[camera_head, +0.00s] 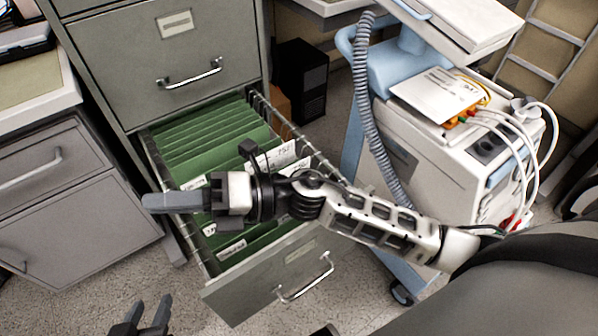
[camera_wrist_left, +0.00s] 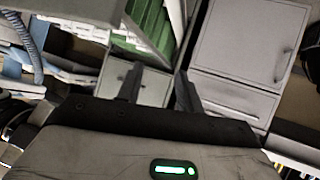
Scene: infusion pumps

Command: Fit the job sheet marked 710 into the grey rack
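A white sheet (camera_head: 437,95) with small writing lies on top of the white machine at the right; I cannot read its number surely. White papers with handwritten marks (camera_head: 277,157) stand among green hanging folders in the open cabinet drawer (camera_head: 262,284). I cannot make out 710 on them, nor single out a separate grey rack. My right gripper (camera_head: 150,203) reaches in from the right above the drawer, fingers pointing left; its fingers overlap, so its opening is unclear. My left gripper (camera_head: 150,303) is low at the bottom left, open and empty; the wrist view shows its fingers apart (camera_wrist_left: 159,72).
The grey filing cabinet (camera_head: 150,65) stands behind the drawer. The white machine (camera_head: 470,165) carries coloured leads and cables, with a corrugated hose (camera_head: 362,100) beside it. A low grey cabinet (camera_head: 75,205) stands at the left. Speckled floor (camera_head: 80,295) is clear at the lower left.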

